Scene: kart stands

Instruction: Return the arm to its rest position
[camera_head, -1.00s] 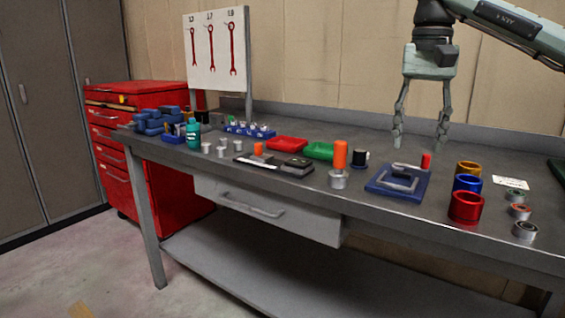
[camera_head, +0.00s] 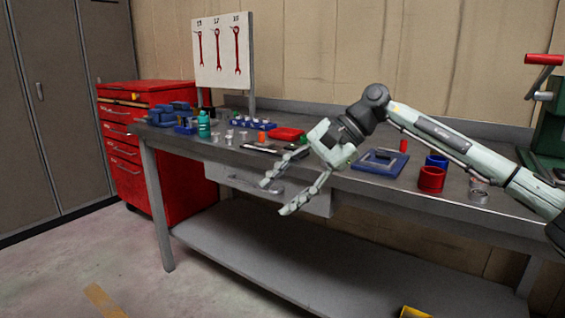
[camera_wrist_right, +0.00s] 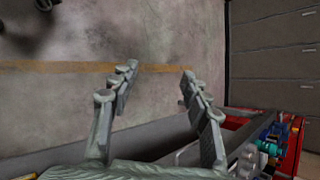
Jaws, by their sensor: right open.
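My right gripper (camera_head: 276,196) is open and empty in the head view. Its arm comes in from the right, and its fingers point down and left in front of the workbench's front edge. In the right wrist view the two fingers (camera_wrist_right: 160,78) stand wide apart with only floor between them. The arm and gripper hide part of the bench top and the drawer. My left gripper is not in view.
The workbench (camera_head: 455,205) holds a blue tray (camera_head: 368,165), a red ring (camera_head: 431,180), a blue ring (camera_head: 437,161) and several small parts. A red cabinet (camera_head: 125,160) stands left. A green machine (camera_head: 552,125) is at far right. Floor (camera_head: 190,285) in front is largely clear.

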